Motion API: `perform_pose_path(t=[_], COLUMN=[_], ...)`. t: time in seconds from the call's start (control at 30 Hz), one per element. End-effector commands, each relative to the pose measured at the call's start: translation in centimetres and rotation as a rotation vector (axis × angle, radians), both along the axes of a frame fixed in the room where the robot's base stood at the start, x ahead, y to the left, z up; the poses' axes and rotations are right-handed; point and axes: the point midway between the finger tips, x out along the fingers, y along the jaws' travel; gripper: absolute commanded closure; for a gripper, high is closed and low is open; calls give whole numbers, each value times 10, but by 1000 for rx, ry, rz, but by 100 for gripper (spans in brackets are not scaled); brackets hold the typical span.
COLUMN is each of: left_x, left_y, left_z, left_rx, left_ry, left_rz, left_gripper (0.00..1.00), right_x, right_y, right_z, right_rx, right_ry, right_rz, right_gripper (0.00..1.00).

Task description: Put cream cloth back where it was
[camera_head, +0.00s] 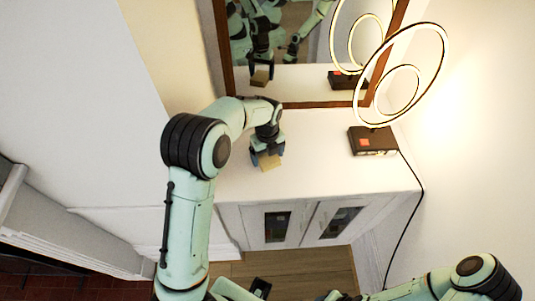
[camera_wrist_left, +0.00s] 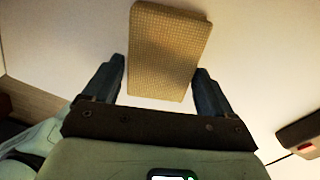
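The cream cloth (camera_head: 271,162) is a small tan, finely checked, roughly rectangular piece on the white cabinet top (camera_head: 325,165), below the mirror. In the left wrist view the cloth (camera_wrist_left: 167,50) lies between and beyond the fingertips, slightly turned, with narrow gaps visible on both sides. My left gripper (camera_head: 266,151) reaches down over it. In the wrist view the left gripper (camera_wrist_left: 160,66) has its fingers apart, one on each side of the cloth. Whether the cloth lies flat on the top cannot be told. My right arm shows at the lower right; its gripper is out of frame.
A lamp with glowing rings (camera_head: 400,75) stands on a dark base (camera_head: 373,141) at the right of the cabinet top, its cord hanging down the right side. A brown-framed mirror (camera_head: 300,103) is behind. The top between cloth and lamp is clear.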

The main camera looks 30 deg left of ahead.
Motion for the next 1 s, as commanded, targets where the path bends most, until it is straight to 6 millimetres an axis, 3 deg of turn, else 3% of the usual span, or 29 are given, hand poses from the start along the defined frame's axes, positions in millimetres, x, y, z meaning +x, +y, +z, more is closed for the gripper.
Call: perform_pose_path(t=[0.3,0.43,0.8,1.0], left_x=[0,1,2,2], left_y=[0,0,1,1], left_z=[1,10,85,113], left_rx=[0,0,-1,0], left_ry=[0,-1,-4,-3], left_rz=[0,-1,0,0], left_gripper=[1,1,1,1], right_x=[0,1,7,10], right_y=[0,0,0,0], right_z=[0,1,11,15], right_rx=[0,0,0,1], right_ry=[0,-1,-8,-11], right_rz=[0,0,1,0], right_gripper=[63,63,63,63])
